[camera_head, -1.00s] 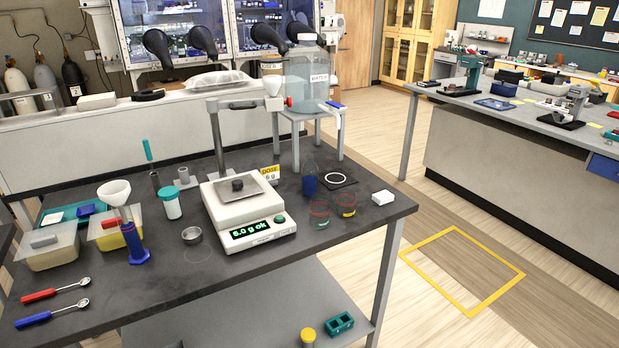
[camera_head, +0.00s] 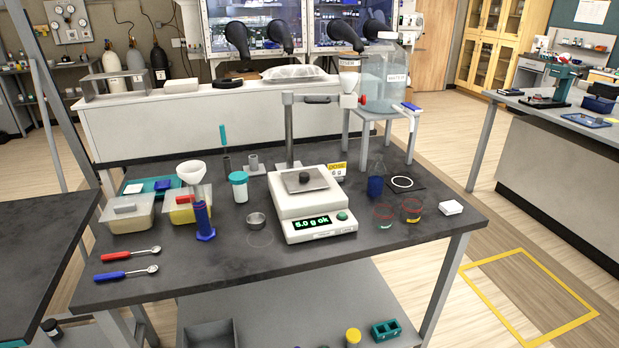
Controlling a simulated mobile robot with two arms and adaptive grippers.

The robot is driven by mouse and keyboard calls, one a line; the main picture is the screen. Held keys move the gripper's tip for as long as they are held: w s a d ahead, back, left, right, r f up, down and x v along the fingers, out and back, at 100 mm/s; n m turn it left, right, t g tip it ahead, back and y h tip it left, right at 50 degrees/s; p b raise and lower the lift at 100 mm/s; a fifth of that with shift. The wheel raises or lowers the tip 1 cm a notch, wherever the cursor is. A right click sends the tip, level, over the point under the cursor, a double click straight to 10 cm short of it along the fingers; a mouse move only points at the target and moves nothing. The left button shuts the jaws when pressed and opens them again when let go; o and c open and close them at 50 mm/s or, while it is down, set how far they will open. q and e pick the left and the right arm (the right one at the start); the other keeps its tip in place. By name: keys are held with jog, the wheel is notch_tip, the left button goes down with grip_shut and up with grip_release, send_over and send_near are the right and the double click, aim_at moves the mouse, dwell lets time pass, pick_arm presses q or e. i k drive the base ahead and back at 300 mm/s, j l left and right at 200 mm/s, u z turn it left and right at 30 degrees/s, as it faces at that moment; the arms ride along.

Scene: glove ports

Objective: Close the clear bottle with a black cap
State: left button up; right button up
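A small clear pointed vessel (camera_head: 376,183) with dark blue contents stands on the dark table, right of the scale. A large clear water bottle (camera_head: 383,78) stands on a small grey stand at the back of the table. A small black round piece (camera_head: 304,177) sits on the scale's pan; I cannot tell whether it is a cap or a weight. A small dark jar (camera_head: 50,328) with a black top is on a low shelf at the lower left. I cannot tell which of these is the task's bottle. Neither gripper is in view.
The table (camera_head: 330,258) also holds the scale (camera_head: 315,212) reading 5.0 g ok, a teal-capped jar (camera_head: 239,187), a funnel (camera_head: 191,173), two bins and two spoons. Another dark table (camera_head: 40,245) is at the left.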

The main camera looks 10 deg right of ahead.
aim_at(377, 175)
jog(key=l+u, duration=0.1)
jog(key=l, duration=0.45)
jog(key=k+l+u, duration=0.15)
jog(key=l, duration=0.35)
jog(key=l+u, duration=0.1)
jog(key=l, duration=0.45)
jog(key=k+l+u, duration=0.1)
jog(key=l, duration=0.45)
